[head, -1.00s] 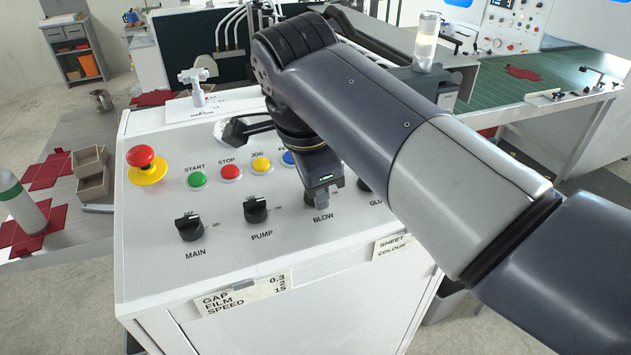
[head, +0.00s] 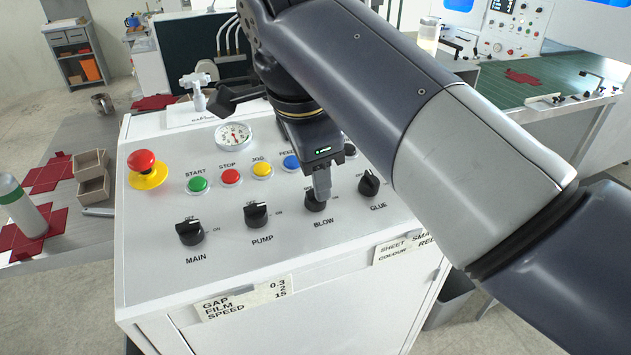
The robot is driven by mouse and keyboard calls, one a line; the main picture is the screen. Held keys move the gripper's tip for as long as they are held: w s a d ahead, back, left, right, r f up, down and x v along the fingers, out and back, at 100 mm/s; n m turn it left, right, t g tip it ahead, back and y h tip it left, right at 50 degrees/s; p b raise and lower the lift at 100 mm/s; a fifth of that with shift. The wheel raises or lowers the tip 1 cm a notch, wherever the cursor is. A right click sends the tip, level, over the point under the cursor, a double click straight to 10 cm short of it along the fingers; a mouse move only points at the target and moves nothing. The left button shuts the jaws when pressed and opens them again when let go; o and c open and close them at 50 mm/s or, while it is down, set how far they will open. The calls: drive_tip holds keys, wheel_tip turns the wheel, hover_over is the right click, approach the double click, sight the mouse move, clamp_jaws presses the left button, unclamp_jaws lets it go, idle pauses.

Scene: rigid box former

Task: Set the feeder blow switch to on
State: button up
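The BLOW switch (head: 315,203) is a black rotary knob on the sloped white control panel (head: 280,285), between the PUMP knob (head: 256,214) and the GLUE knob (head: 369,183). My gripper (head: 322,192) points down right at the BLOW knob, its fingertips at the knob's top. The fingers hide part of the knob and its OFF and ON marks, so its setting cannot be read. I cannot tell whether the fingers are closed on the knob or only above it. The GLUE knob looks turned at a slant, while PUMP and MAIN (head: 190,232) point toward their upper marks.
A red emergency button (head: 142,160) sits at the panel's upper left. Green, red, yellow and blue buttons line the row behind the knobs, with blue (head: 291,162) close to my gripper. A round gauge (head: 233,135) stands behind them. The panel's front left is clear.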

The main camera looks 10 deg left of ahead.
drive_tip(key=v, duration=0.5)
drive_tip(key=shift+r, duration=0.2)
drive_tip(key=shift+f, duration=0.1)
drive_tip(key=x, duration=1)
drive_tip(key=shift+f, duration=0.35)
drive_tip(key=shift+r, duration=0.15)
